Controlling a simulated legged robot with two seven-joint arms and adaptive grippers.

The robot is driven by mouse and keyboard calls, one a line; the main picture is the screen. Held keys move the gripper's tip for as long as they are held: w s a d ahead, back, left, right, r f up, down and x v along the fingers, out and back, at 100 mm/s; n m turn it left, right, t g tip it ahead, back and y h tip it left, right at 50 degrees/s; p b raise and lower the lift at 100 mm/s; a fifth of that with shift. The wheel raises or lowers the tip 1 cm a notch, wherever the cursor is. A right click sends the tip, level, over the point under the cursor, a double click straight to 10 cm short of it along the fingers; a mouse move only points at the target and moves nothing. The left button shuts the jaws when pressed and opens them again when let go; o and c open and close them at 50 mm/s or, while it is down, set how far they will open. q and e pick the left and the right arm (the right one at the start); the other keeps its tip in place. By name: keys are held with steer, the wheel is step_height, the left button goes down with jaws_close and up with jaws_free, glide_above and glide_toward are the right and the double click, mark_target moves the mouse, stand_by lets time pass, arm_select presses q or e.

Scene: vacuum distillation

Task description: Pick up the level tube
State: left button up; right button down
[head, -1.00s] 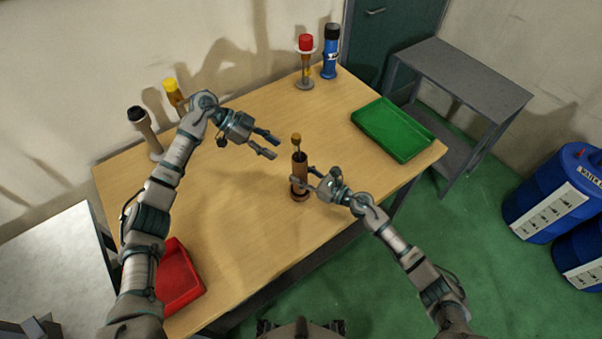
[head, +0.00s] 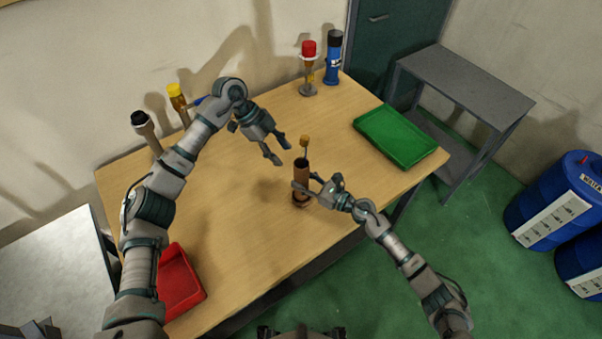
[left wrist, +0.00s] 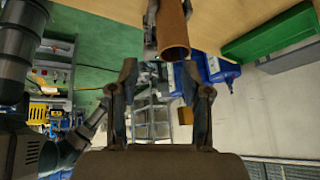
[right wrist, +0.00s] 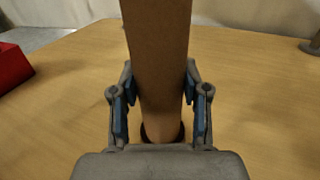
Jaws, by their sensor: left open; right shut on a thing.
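A brown cylinder (head: 301,180) stands upright near the table's front edge. A thin rod with a yellow-brown cap (head: 304,141) rises from its open top; I take this as the level tube. My right gripper (head: 309,183) is shut around the cylinder, whose wall fills the middle of the right wrist view (right wrist: 158,60). My left gripper (head: 280,149) is open and empty, just left of the cap and apart from it. In the left wrist view, the cylinder (left wrist: 172,30) is at the top and the cap (left wrist: 185,116) shows between the fingers; the rod is hard to make out.
A green tray (head: 395,137) lies at the right and a red tray (head: 180,282) at the front left. A red-capped piece (head: 309,70) and a blue bottle (head: 333,58) stand at the back. Yellow-capped (head: 177,98) and black-capped (head: 146,130) pieces stand at the left edge.

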arm_select(q)
steer(key=s+d+r+m+t+y, duration=0.4)
steer(key=d+r+m+t+y, duration=0.2)
steer(key=r+m, duration=0.5)
steer(key=x, duration=1.1)
steer(key=shift+f, duration=0.5)
steer(key=shift+s+a, duration=0.15)
steer(key=shift+a, duration=0.05)
jaws_close()
